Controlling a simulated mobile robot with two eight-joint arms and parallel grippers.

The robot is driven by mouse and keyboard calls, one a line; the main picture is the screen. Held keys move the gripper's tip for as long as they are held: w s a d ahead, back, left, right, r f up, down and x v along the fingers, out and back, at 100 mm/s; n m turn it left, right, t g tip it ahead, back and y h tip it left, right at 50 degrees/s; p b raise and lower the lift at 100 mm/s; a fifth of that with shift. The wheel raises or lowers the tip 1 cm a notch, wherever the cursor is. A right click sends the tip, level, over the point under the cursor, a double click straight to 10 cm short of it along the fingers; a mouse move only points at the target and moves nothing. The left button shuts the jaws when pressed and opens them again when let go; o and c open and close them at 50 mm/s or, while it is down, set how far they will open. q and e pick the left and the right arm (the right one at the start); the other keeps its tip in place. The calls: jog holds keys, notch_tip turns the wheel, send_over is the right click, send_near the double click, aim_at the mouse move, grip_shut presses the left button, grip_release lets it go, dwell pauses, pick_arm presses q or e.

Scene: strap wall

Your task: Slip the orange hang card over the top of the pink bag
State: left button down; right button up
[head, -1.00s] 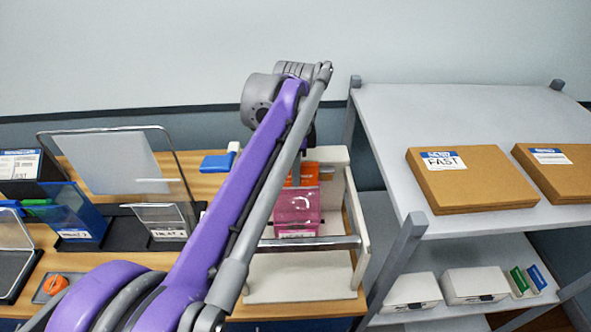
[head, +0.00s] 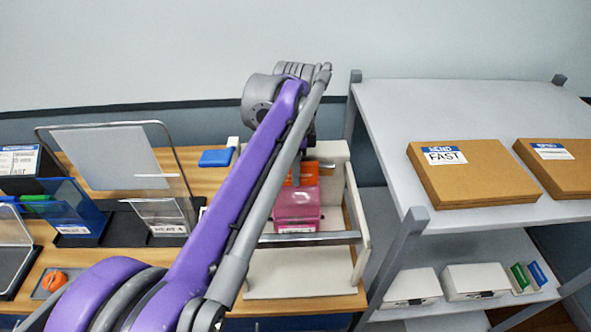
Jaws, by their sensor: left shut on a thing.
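The pink bag (head: 297,212) is a translucent pouch with a white label low on its front. It stands in the cream rack right of the middle. The orange hang card (head: 309,173) shows directly above and behind the top of the pink bag. My left gripper (head: 296,175) reaches down from the end of the purple arm and is shut on the orange card. The arm hides the card's left part. I cannot tell whether the card's lower edge is around the bag's top or just behind it. My right gripper is not in view.
The cream rack (head: 262,282) has a metal bar (head: 325,239) across its front. Left on the wooden table are clear stands, a blue bin (head: 75,218) and a blue block (head: 216,158). A grey shelf (head: 385,110) with cardboard boxes (head: 470,185) stands close on the right.

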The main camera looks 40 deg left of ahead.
pick_arm(q)
jog(key=shift+f, duration=0.5)
dwell(0.4)
jog(key=c, duration=0.7)
grip_release()
jog(key=shift+o, duration=0.2)
jog(key=shift+r, duration=0.1)
